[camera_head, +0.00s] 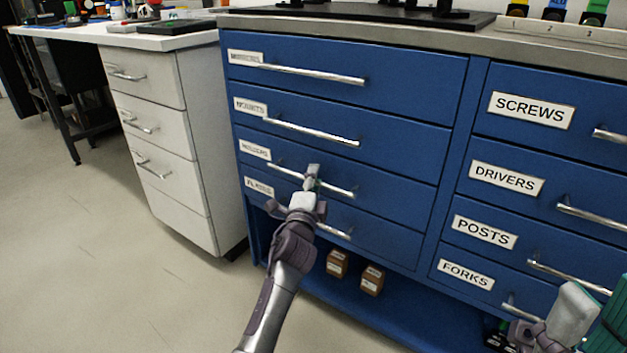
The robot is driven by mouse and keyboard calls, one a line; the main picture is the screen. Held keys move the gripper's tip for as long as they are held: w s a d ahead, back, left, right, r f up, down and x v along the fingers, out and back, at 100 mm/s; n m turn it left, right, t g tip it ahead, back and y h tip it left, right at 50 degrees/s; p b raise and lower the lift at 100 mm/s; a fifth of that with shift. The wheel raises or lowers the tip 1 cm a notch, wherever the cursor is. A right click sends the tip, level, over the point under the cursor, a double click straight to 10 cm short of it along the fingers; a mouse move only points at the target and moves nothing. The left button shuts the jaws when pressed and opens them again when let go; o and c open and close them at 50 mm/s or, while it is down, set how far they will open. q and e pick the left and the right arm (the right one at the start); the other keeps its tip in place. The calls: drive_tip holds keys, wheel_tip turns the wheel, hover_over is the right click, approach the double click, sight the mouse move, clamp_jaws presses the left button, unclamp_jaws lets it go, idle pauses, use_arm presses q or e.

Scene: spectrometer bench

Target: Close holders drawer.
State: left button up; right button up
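The holders drawer (390,191) is the third one down in the left column of the blue cabinet. Its label (254,149) is blurred, and its silver bar handle (338,190) runs across the front. The drawer front looks about flush with its neighbours; a small gap cannot be made out. My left gripper (313,172) is at the middle of this handle, with its fingertips overlapping the bar in the view. Whether it grips or touches the bar is not clear. My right gripper (570,312) is partly in view at the bottom right, below the forks drawer, its fingers unclear.
Other blue drawers surround it, with the screws drawer (530,109) and several more at right. Two small brown boxes (371,280) sit on the open lower shelf (400,318). A white drawer unit (165,135) stands at left. The floor (110,260) in front is clear.

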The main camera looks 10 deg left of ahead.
use_arm(q)
drive_tip(key=s+f, duration=0.2)
drive_tip(key=s, duration=0.9)
drive_tip(key=shift+s+d, duration=0.3)
drive_tip(key=shift+s, duration=0.1)
